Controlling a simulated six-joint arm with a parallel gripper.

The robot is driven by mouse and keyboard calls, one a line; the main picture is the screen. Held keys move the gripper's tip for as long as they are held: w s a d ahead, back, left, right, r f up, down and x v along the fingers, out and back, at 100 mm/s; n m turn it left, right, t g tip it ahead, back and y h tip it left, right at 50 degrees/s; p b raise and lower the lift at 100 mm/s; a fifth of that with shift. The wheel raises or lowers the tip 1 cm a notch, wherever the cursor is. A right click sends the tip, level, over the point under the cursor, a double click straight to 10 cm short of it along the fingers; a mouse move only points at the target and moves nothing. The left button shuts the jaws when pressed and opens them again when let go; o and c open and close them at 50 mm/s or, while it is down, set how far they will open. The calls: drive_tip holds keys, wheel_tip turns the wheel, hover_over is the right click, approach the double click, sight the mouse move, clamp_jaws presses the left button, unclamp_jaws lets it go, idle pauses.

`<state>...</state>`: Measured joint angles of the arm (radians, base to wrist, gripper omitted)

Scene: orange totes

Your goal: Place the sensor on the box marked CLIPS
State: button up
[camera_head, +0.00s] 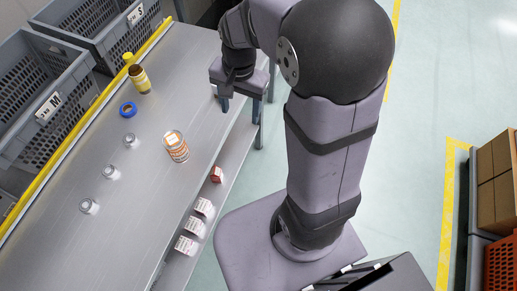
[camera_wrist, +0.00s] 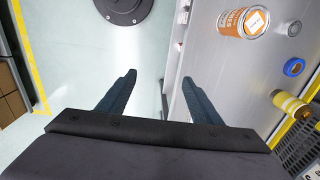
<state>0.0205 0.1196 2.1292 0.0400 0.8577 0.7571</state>
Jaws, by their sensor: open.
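Small silver round pieces stand on the grey bench (camera_head: 150,190) in the head view: one farther back (camera_head: 131,140), one in the middle (camera_head: 110,172), one nearer (camera_head: 88,206). I cannot tell which, if any, is the sensor. Small white-and-red boxes lie in a row along the bench's right side: a red one (camera_head: 217,174) and white ones (camera_head: 204,207), (camera_head: 195,227), (camera_head: 186,245). Their print is too small to read, so I cannot pick out CLIPS. My gripper (camera_head: 240,105) is open and empty at the bench's far right edge; its fingers also show in the wrist view (camera_wrist: 158,78).
Open floor lies right of the bench; cartons (camera_head: 495,180) stand far right.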

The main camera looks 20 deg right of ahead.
drive_tip(key=s+f+n, duration=0.3)
drive_tip(key=s+n, duration=0.6)
drive_tip(key=s, duration=0.2)
drive_tip(key=shift+s+f, duration=0.2)
drive_tip(key=shift+s, duration=0.2)
idle(0.7)
drive_tip(key=c, duration=0.5)
